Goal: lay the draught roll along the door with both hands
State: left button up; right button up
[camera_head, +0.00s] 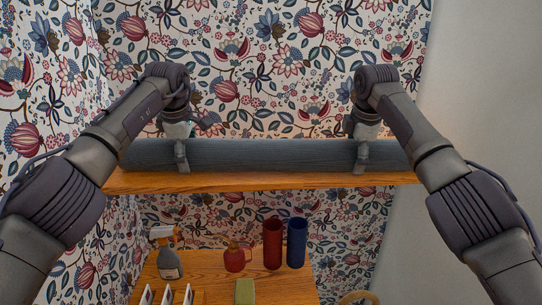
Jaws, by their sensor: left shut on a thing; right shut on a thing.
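The draught roll (270,154) is a long, dark blue-grey cylinder, level across the view. It is at the wooden shelf (270,181); I cannot tell whether it rests on the shelf or is held just above it. My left gripper (182,158) is shut on the roll left of its middle. My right gripper (361,158) is shut on it right of its middle. My arms partly cover the roll near its ends. I see no door in this view.
Below the shelf is a wooden surface (205,262) with a spray bottle (169,262), a red can with a spout (235,259), a red cylinder (272,245), a blue cylinder (297,245) and a green block (244,292). A plain wall (480,90) stands at the right.

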pick_arm(q)
jog(key=shift+w+r, duration=0.1)
jog(key=shift+r, duration=0.05)
pick_arm(e)
jog(key=shift+w+r, duration=0.1)
